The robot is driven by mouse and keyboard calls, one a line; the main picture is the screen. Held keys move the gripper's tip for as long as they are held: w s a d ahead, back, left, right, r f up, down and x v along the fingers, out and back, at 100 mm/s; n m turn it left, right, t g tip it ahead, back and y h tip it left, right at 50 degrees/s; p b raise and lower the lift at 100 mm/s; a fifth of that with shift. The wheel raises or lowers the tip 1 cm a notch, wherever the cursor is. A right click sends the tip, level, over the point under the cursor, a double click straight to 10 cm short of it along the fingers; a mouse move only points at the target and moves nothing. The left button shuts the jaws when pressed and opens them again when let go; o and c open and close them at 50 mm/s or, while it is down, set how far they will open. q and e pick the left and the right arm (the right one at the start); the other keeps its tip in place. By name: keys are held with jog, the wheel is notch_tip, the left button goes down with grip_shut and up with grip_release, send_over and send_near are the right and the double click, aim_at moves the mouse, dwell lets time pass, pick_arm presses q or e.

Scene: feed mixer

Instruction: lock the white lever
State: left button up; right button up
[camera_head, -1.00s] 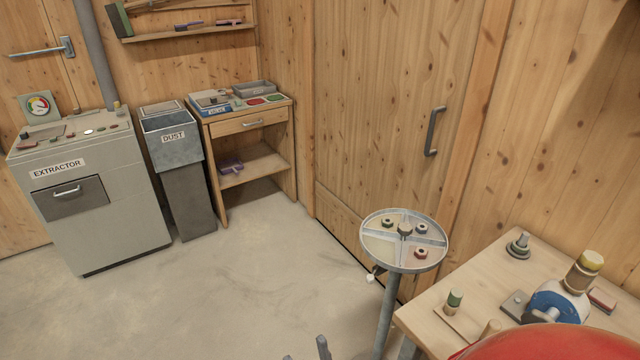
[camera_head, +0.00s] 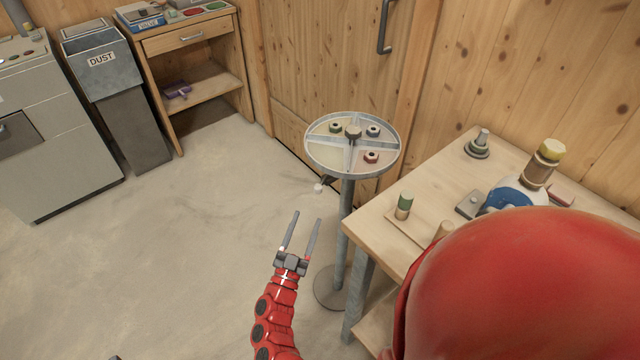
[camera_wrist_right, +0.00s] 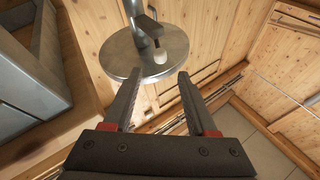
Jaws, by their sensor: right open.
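The white lever tip (camera_head: 318,188) is a small pale knob on a short dark arm just under the rim of a round divided tray (camera_head: 312,160) on a grey post. In the right wrist view the white tip (camera_wrist_right: 161,57) hangs below the underside of the round plate (camera_wrist_right: 118,58), ahead of the fingers. My right gripper (camera_head: 304,214) is open and empty, below and slightly left of the lever, pointing up toward it, with a gap between. Only a small dark tip shows at the bottom left edge, perhaps my left gripper; its jaws cannot be seen.
Several nuts lie in the tray. A wooden table (camera_head: 376,215) with pegs and a blue-and-white device stands close on the right, partly hidden by a large red rounded shape. The dust bin (camera_head: 100,62) and cabinet stand at back left. The floor (camera_head: 200,260) on the left is clear.

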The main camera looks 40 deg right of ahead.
aim_at(319, 185)
jog(key=p+x, duration=0.1)
jog(key=x, duration=0.9)
jog(key=shift+w+d+r+p, duration=0.15)
jog(key=shift+d+p, duration=0.1)
jog(key=shift+p, duration=0.05)
jog(key=shift+c, duration=0.3)
grip_shut()
